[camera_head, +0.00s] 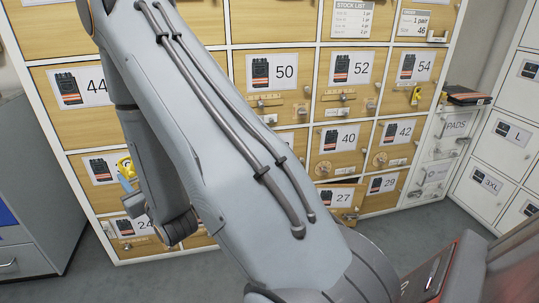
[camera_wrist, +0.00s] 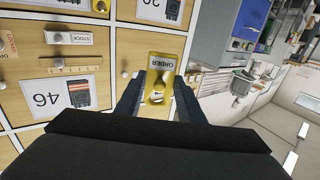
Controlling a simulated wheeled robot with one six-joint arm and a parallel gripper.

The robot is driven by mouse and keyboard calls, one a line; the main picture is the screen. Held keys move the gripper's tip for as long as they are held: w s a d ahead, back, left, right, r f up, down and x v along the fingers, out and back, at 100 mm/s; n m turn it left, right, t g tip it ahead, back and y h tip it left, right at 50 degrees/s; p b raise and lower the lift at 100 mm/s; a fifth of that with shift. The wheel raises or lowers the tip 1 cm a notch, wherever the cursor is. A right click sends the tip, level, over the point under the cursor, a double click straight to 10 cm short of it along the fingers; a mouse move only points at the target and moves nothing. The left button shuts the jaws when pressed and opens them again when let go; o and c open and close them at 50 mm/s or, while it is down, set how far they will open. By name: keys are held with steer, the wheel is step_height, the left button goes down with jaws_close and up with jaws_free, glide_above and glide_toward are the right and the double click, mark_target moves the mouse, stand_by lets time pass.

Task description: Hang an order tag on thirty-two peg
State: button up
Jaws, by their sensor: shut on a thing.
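My gripper (camera_wrist: 157,92) is shut on a yellow order tag (camera_wrist: 161,68), marked ORDER, which sits between the two dark fingers in the wrist view. In the head view the yellow tag (camera_head: 125,167) shows left of my arm, in front of a drawer whose number is hidden. My gripper (camera_head: 128,184) is just below it there. No label reading 32 can be read in either view, so I cannot tell which peg is its peg. A round knob or peg (camera_wrist: 125,75) shows on the cabinet face left of the tag; the two look apart.
The wooden drawer cabinet (camera_head: 297,54) has numbered labels, knobs and small fittings. Another yellow tag (camera_head: 415,96) hangs at drawer 54. My arm hides the cabinet's middle. A grey cabinet (camera_head: 28,185) stands left; white lockers (camera_head: 500,150) stand right. Grey floor (camera_head: 125,283) is open in front.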

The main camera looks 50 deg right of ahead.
steer(key=s+d+f+m+g+h+b, duration=0.1)
steer(key=d+f+m+h+b, duration=0.2)
steer(key=d, duration=1.1)
steer(key=s+d+f+m+g+h+b, duration=0.1)
steer(key=d+f+h+b, duration=0.4)
steer(key=d, duration=0.9)
steer(key=s+d+f+m+g+h+b, duration=0.15)
steer(key=d+f, duration=0.35)
steer(key=d, duration=0.9)
steer(key=b+x, duration=0.4)
steer(key=x, duration=0.6)
steer(key=shift+w+f+m+t, duration=0.2)
steer(key=shift+f+m+t, duration=0.15)
steer(key=shift+m, duration=0.1)
steer(key=shift+a, duration=0.15)
